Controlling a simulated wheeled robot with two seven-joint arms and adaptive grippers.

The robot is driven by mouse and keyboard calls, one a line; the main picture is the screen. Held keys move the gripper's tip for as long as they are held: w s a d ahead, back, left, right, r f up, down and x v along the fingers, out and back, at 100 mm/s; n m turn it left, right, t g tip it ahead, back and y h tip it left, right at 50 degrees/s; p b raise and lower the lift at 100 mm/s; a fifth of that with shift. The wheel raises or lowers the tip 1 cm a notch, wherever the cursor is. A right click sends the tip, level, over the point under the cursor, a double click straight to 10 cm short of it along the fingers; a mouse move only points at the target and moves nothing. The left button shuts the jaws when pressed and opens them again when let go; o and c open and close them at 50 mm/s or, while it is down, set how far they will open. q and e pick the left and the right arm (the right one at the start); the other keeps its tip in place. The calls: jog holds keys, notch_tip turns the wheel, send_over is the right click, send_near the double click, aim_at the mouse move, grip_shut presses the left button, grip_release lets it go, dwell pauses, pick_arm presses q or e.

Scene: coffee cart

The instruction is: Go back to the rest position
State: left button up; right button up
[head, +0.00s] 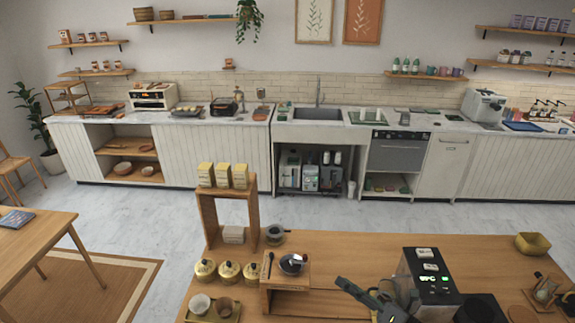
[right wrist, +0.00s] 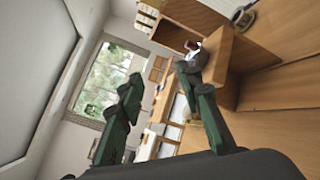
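My right gripper (head: 358,290) shows at the bottom of the head view, over the wooden cart top (head: 480,250), just left of a black machine with a lit display (head: 432,280). In the right wrist view its two dark green fingers (right wrist: 160,82) stand apart with nothing between them, so it is open and empty. A small wooden stand (head: 285,282) with a dark round item (head: 292,264) on it lies to the left of the gripper. My left gripper is not in the head view.
Several yellow-lidded jars (head: 229,271) and a wooden shelf with yellow boxes (head: 222,176) stand at the cart's left. A yellow bowl (head: 533,244) sits at the right. The cart top behind the gripper is mostly clear. A kitchen counter (head: 220,118) runs along the back wall.

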jog(key=d+r+m+t+h, duration=0.1)
jog(key=d+m+t+h, duration=0.75)
jog(key=d+m, duration=0.6)
jog(key=s+d+f+m+g+h, duration=0.4)
jog(key=s+d+f+m+g, duration=0.1)
jog(key=f+m, duration=0.3)
jog(key=s+d+f+m+g+h, duration=0.45)
jog(key=f+m, duration=0.25)
jog(key=f, duration=0.2)
jog(key=s+a+f+m+g+y, duration=0.2)
jog(key=s+a+f+m+g, duration=0.15)
jog(key=s+f, duration=0.5)
jog(key=s+a+f+m+g+y, duration=0.25)
jog(key=s+f+g, duration=0.3)
jog(key=s, duration=0.65)
notch_tip(320, 180, down, 33)
jog(key=a+n+b, duration=0.1)
jog(key=b, duration=0.2)
jog(key=s+f+g+b, duration=0.1)
jog(key=s+f+b, duration=0.2)
jog(key=s+f, duration=1.7)
jog(key=shift+s+a+f+n+g, duration=0.15)
jog(key=shift+s+f+n+g, duration=0.2)
jog(key=shift+f+n, duration=0.15)
